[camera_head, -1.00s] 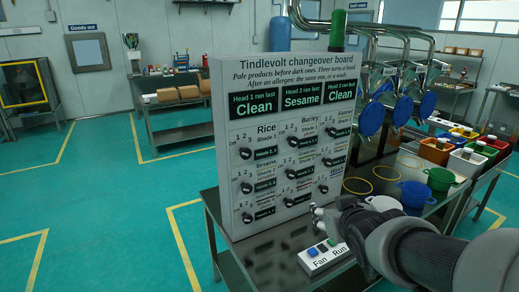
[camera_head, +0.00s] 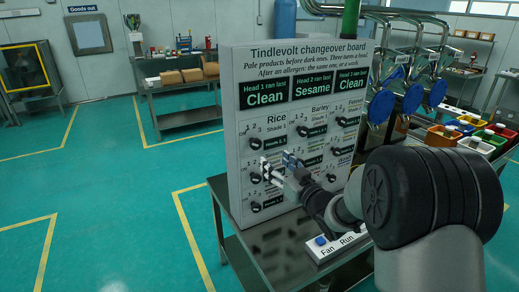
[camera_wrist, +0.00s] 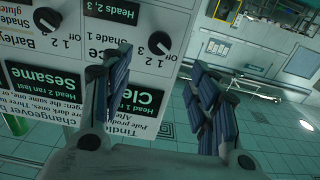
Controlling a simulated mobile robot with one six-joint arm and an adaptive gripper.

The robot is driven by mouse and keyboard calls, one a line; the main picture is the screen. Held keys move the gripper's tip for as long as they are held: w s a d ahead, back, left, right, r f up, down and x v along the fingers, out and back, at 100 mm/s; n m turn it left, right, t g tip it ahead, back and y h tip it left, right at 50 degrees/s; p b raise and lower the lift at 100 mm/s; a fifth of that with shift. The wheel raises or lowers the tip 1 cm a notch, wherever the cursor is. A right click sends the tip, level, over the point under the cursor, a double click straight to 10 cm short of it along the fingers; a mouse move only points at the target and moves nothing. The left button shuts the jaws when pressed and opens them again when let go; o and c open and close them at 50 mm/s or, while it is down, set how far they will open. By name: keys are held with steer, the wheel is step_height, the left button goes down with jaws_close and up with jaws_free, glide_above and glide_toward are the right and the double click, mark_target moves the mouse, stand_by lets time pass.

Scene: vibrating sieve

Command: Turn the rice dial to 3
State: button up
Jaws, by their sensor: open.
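The rice dial (camera_head: 255,143) is a small dark round knob at the upper left of the white changeover board (camera_head: 232,150), under the word Rice. In the wrist view, which shows the board upside down, the rice dial (camera_wrist: 158,43) has the marks 1, 2 and 3 around it. Its exact setting is too small to tell. My gripper (camera_head: 278,166) is open and empty in front of the board, a little below and right of the rice dial. In the wrist view my gripper (camera_wrist: 162,75) has its fingers spread, with the dial beyond the gap between them.
The barley dial (camera_wrist: 47,18) is beside the rice dial, and more dials fill the rows below. A Fan and Run switch box (camera_head: 330,245) sits on the dark table (camera_head: 265,250) at the board's foot. Blue round sieve parts (camera_head: 381,106) stand at the right.

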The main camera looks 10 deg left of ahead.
mark_target(257, 145)
steer(key=b+x, duration=0.1)
steer(key=x, duration=1)
steer(key=shift+w+a, duration=0.15)
steer(key=c, duration=1.1)
